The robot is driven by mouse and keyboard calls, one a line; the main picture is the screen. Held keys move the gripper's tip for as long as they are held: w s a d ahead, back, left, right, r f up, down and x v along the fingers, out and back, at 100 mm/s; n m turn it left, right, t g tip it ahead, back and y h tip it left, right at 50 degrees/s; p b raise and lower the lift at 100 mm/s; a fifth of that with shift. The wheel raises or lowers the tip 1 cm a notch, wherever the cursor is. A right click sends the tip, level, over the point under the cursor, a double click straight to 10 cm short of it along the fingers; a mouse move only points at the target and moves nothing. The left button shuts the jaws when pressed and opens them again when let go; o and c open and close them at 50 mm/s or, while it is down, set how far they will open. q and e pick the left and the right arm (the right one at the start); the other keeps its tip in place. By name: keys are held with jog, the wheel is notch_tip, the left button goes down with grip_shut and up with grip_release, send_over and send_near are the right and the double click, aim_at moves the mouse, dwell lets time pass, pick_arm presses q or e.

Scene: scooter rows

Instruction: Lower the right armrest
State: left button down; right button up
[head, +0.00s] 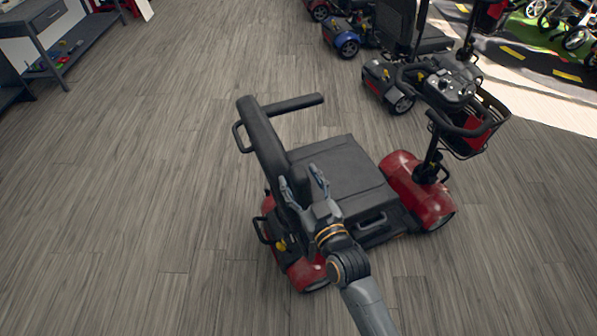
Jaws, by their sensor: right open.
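A red and black mobility scooter (340,165) stands on the floor, facing right, with its backrest (262,140) at the left. Its far armrest (295,103), the rider's left one, sticks out level from the backrest. The right armrest is on the near side; my gripper and arm overlap that area, and I cannot clearly make it out from the dark backrest edge. My right gripper (301,177) is open, its two fingers spread over the near side of the seat (345,168) by the backrest. I cannot tell whether it touches anything. My left gripper is out of view.
The scooter's tiller and basket (470,122) rise at its front right. Other scooters (390,85) stand behind at the upper right. A grey workbench (65,45) is at the upper left. The wood floor left and in front is clear.

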jog(key=shift+w+a, duration=0.25)
jog(key=shift+w, duration=0.35)
grip_shut()
jog(key=shift+d, duration=0.1)
